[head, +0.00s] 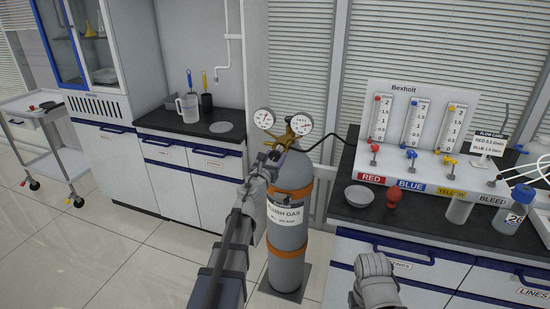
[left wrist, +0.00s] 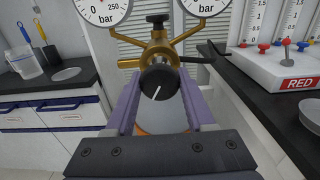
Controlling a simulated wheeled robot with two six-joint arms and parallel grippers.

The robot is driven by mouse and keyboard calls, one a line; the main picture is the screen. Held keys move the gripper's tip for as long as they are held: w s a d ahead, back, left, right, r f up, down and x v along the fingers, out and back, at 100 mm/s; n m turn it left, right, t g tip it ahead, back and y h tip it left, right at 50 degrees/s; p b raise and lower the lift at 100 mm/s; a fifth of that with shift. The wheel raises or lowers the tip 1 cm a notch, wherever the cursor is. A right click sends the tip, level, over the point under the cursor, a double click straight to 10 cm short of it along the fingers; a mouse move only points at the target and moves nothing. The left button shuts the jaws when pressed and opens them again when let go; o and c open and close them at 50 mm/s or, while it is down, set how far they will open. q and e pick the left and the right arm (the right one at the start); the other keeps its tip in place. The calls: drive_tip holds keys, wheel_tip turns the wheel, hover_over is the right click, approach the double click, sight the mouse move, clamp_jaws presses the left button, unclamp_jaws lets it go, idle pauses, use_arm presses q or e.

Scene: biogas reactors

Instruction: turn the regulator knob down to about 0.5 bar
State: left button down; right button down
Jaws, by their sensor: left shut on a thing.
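The brass regulator (left wrist: 157,52) sits on top of the grey flush gas cylinder (head: 287,235). Its black knob (left wrist: 160,82) faces my left wrist camera, and a white line on it runs from near the centre toward the lower left. My left gripper (left wrist: 158,92) is shut on the knob, one finger on each side. In the head view the left gripper (head: 272,158) hides the knob. The left gauge (head: 264,118) and right gauge (head: 302,124) stand above; their needle readings are too small or cut off to tell.
A flow panel (head: 415,125) with several tubes stands on the right bench, near a white dish (head: 358,196) and a red bulb (head: 394,197). A jug (head: 187,107) stands on the left counter.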

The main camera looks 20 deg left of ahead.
use_arm(q)
drive_tip(key=n, duration=0.6)
drive_tip(key=shift+n, duration=0.3)
drive_tip(key=n, duration=0.5)
drive_tip(key=shift+n, duration=0.4)
idle(0.4)
drive_tip(key=shift+c, duration=1.4)
unclamp_jaws()
drive_tip(key=s, duration=0.7)
drive_tip(key=shift+s+d, duration=0.15)
drive_tip(key=shift+s, duration=0.25)
